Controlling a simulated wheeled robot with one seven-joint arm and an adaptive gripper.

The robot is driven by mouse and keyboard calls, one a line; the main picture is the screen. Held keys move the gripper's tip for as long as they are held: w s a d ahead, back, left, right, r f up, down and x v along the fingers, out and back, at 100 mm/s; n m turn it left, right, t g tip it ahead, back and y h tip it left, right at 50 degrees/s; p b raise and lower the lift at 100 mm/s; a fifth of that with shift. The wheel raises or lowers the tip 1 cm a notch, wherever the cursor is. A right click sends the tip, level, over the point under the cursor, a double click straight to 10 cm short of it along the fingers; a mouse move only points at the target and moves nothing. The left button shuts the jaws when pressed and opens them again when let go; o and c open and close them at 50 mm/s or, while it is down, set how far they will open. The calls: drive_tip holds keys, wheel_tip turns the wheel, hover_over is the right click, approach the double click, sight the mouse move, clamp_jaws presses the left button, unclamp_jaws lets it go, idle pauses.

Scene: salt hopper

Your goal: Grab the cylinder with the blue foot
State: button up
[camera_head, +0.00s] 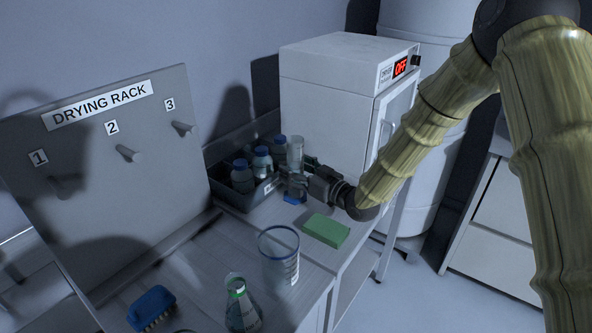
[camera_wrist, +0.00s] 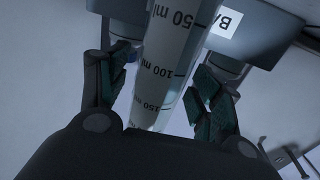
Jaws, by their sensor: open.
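The clear cylinder (camera_head: 295,150) stands upright on the bench in front of the dark bin, its blue foot (camera_head: 294,199) showing below my gripper. My gripper (camera_head: 300,187) is at the cylinder's lower part, coming from the right. In the wrist view the cylinder (camera_wrist: 166,72), with its ml marks, lies between the two open fingers of my gripper (camera_wrist: 160,92). A gap shows beside the right finger; contact on the left side cannot be told.
A dark bin (camera_head: 232,199) with several blue-capped bottles stands just behind the cylinder. A green sponge (camera_head: 326,231), a beaker (camera_head: 279,262), a flask (camera_head: 242,312) and a blue brush (camera_head: 152,304) are nearer. The drying rack (camera_head: 110,190) is left, the white oven (camera_head: 325,85) behind.

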drive_tip(key=shift+f, duration=0.1)
drive_tip(key=shift+w, duration=0.1)
drive_tip(key=shift+c, duration=1)
drive_tip(key=c, duration=1.1)
